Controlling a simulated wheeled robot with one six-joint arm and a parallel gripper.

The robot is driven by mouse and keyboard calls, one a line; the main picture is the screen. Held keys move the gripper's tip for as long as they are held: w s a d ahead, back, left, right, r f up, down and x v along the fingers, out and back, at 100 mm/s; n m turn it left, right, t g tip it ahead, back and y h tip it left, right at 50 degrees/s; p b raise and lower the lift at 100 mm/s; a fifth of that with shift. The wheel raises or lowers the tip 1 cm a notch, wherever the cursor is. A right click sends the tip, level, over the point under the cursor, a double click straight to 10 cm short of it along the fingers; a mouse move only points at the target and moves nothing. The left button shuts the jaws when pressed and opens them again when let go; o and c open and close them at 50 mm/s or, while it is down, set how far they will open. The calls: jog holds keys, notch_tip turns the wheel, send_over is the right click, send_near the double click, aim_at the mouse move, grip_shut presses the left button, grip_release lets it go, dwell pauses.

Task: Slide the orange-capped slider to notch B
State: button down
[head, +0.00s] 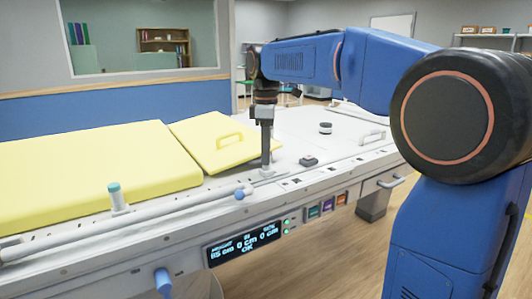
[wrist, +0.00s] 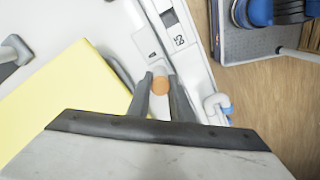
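The orange-capped slider shows its round orange cap (wrist: 160,86) in the wrist view, between my two fingertips. My gripper (wrist: 160,80) has a finger close against each side of the cap and appears shut on it. In the head view my gripper (head: 266,165) points straight down at the table's front rail, and the cap is hidden there. In the wrist view a dark slot (wrist: 169,18) and a printed mark (wrist: 179,40) lie on the white rail beyond the cap. The mark looks like a turned letter, but I cannot read it surely.
A teal-capped post (head: 117,197) stands at left. A dark block (head: 308,161) and a round dark-topped knob (head: 325,128) sit to the right. A display (head: 243,245) is on the front.

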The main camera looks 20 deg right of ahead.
jog(key=a, duration=0.3)
jog(key=s+a, duration=0.1)
jog(key=a, duration=0.1)
jog(key=s+a, duration=0.1)
jog(key=a, duration=0.2)
jog(key=shift+s+a, duration=0.15)
jog(key=shift+a, duration=0.2)
jog(key=c, duration=1.6)
grip_release()
notch_tip(320, 180, up, 18)
jog(key=shift+f, duration=0.25)
jog(key=shift+d+f, duration=0.1)
